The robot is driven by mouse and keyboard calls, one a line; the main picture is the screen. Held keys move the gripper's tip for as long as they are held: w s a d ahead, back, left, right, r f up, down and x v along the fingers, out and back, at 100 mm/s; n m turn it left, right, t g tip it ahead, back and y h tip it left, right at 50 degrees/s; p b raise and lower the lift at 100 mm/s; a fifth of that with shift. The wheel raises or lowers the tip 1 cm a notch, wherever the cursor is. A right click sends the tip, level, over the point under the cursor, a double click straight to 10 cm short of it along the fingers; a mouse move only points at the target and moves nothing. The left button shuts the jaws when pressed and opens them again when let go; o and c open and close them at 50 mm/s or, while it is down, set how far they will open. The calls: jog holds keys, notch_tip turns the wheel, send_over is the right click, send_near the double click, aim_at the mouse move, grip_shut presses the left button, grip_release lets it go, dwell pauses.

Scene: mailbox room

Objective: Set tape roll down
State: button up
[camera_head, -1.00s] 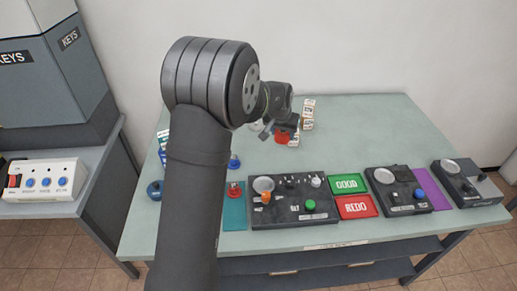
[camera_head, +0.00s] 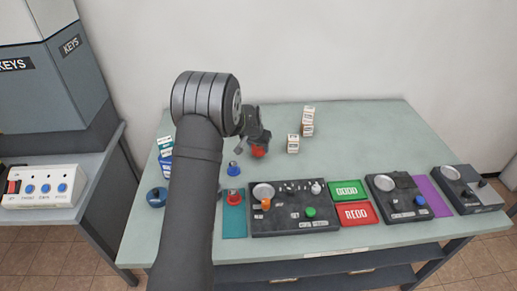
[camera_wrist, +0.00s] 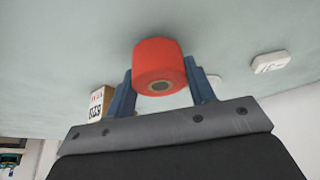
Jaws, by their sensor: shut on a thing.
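The red tape roll (camera_wrist: 160,62) is between the two blue-grey fingers of my gripper (camera_wrist: 163,88), which is shut on it. In the wrist view its end with a dark centre hole faces the camera. In the head view my gripper (camera_head: 254,136) is over the left-middle part of the table, with the red tape roll (camera_head: 259,151) at its lower end. I cannot tell whether the roll touches the tabletop.
Small white-and-brown boxes (camera_head: 293,144) stand right of the gripper, some stacked (camera_head: 308,118) farther back. A blue-handled item (camera_head: 234,169) and a red one (camera_head: 234,196) are nearby. A dark control panel (camera_head: 295,211) lies in front. The table's right rear is clear.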

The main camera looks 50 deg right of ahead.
jog(key=shift+f, duration=0.65)
jog(key=shift+f, duration=0.1)
jog(key=o, duration=1)
jog(key=v, duration=1.2)
jog(key=shift+d, duration=0.1)
